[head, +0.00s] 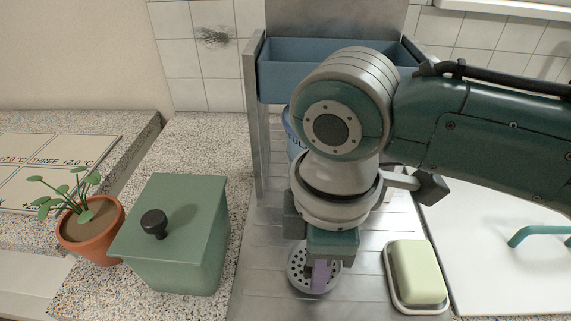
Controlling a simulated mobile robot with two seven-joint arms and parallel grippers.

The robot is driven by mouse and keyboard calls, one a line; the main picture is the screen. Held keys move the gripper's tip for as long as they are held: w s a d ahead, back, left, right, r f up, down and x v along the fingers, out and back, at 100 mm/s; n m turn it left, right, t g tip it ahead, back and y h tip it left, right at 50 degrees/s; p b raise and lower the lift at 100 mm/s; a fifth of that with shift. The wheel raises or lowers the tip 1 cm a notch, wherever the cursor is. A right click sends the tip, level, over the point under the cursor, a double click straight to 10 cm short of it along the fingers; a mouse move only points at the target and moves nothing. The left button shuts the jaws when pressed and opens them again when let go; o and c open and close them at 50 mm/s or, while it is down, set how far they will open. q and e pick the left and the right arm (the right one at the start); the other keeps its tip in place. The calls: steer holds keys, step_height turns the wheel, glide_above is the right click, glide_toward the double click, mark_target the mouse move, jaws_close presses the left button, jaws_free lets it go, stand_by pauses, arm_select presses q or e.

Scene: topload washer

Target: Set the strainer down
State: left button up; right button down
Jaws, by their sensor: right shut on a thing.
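The strainer (299,275) is a small round grey disc with holes, low in the middle of the head view, over the metal drainer surface. A purple tab (320,276) stands up at it, between the jaws. My right gripper (321,268) comes down from above and is shut on the strainer by this tab. The wrist and gripper hide part of the strainer. I cannot tell whether its underside touches the metal. My left gripper is not in view.
A green lidded box (178,250) and a potted plant (90,230) stand left. A soap bar (416,272) in a dish lies close on the right. A blue bin (290,72) is behind my arm. Bare metal (262,290) shows left of the strainer.

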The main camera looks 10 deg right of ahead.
steer(key=shift+f, duration=0.2)
steer(key=c, duration=0.9)
jaws_free()
step_height(320, 180, up, 11)
steer(key=p, duration=0.2)
steer(key=s+a+f+m+t+y, duration=0.2)
steer(key=s+a+m+y, duration=0.1)
steer(key=s+m, duration=0.25)
steer(key=s+d+f+m+t+h, duration=0.1)
steer(key=s+d+f+m+h, duration=0.1)
steer(key=s+d+m, duration=0.5)
steer(key=d, duration=0.5)
steer(key=shift+s+d+t+h, duration=0.2)
steer(key=shift+d+t+h, duration=0.1)
steer(key=shift+h, duration=0.1)
